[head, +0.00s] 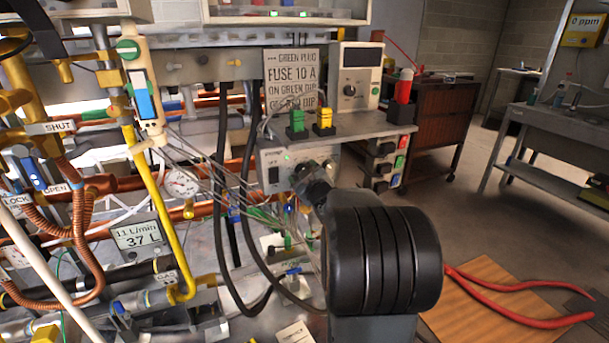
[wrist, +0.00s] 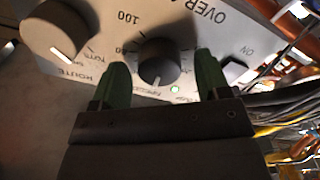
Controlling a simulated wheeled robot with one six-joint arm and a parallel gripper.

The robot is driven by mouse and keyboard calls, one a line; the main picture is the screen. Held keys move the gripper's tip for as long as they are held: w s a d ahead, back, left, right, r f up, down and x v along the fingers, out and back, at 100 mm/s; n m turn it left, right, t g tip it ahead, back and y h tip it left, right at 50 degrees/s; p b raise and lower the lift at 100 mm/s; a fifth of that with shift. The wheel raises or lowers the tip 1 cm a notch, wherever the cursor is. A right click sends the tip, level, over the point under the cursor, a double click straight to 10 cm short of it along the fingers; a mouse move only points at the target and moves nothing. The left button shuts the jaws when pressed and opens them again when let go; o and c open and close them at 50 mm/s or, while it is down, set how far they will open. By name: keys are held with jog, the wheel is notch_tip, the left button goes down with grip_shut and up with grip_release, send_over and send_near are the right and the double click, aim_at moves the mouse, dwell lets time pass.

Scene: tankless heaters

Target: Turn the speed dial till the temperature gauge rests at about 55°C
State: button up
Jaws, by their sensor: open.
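The dial (wrist: 160,62) is a round black knob with a pale pointer line, on a grey panel marked 80 and 100; its full name is not readable. In the head view the same dial (head: 303,170) is on the front of the grey control box, partly behind my gripper (head: 311,188). In the wrist view my gripper (wrist: 162,72) is open, with one green fingertip on each side of the dial and a visible gap at both sides. A round white gauge (head: 182,183) is on the pipework left of the box; its reading is too small to tell.
A ROUTE knob (wrist: 55,32) and a rocker switch (wrist: 235,70) flank the dial. A small green lamp (wrist: 174,89) is lit near it. Black hoses (head: 224,170) and thin wires hang left of the box. A display (head: 138,236) reads 37 L.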

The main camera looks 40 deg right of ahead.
jog(key=p+v, duration=0.2)
jog(key=v, duration=1.2)
jog(key=shift+w+p, duration=0.1)
jog(key=shift+p, duration=0.25)
jog(key=w+a+r+m+g+p, duration=0.1)
jog(key=a+r+m+g+p, duration=0.35)
jog(key=r+p, duration=0.7)
jog(key=s+a+r+g+y+p, duration=0.2)
jog(key=s+a+r+g+p, duration=0.1)
jog(key=a+p, duration=0.4)
jog(key=s+a+r+n+g+y+p, duration=0.1)
jog(key=s+a+r+g+y+p, duration=0.1)
jog(key=s+a+g+p, duration=0.4)
jog(key=shift+s+a+r+y+p, duration=0.3)
jog(key=shift+a+r+p, duration=0.25)
jog(key=shift+a, duration=1.75)
jog(key=shift+f, duration=0.1)
dwell(1.4)
